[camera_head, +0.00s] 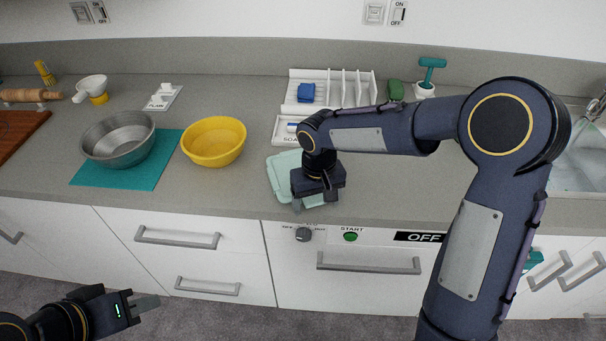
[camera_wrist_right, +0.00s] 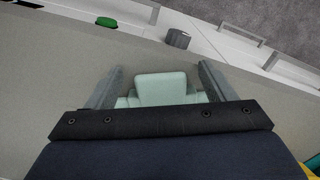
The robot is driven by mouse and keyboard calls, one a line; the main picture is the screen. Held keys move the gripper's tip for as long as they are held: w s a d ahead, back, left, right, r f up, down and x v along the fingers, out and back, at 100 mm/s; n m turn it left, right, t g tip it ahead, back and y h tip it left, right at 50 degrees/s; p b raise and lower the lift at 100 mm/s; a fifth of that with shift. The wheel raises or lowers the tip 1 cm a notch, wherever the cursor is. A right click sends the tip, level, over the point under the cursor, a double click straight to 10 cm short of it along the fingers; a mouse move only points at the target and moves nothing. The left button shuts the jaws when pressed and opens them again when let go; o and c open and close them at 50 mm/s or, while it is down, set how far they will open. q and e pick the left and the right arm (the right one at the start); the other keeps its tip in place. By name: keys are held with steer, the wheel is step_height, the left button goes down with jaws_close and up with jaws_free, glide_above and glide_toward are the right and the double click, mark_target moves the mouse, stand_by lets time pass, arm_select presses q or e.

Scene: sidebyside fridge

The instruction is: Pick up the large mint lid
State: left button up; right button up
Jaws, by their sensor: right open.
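The large mint lid (camera_head: 281,173) lies on the grey counter near the front edge, in the middle of the head view. My right gripper (camera_head: 313,204) is over it and hides much of it. In the right wrist view the mint lid (camera_wrist_right: 162,88) shows between the two open fingers of my right gripper (camera_wrist_right: 158,82), with a finger on either side. I cannot tell whether the fingers touch it. My left gripper (camera_head: 145,303) is low at the bottom left, over the floor in front of the drawers, with nothing seen in it. Its opening cannot be made out.
A yellow bowl (camera_head: 213,142) and a metal bowl (camera_head: 118,139) on a teal mat (camera_head: 152,172) stand to the left. A white rack (camera_head: 352,88) with a blue block (camera_head: 306,93) is behind. The sink (camera_head: 580,165) is at right. Drawer handles (camera_head: 368,264) stick out below the counter.

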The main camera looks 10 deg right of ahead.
steer(key=c, duration=1.1)
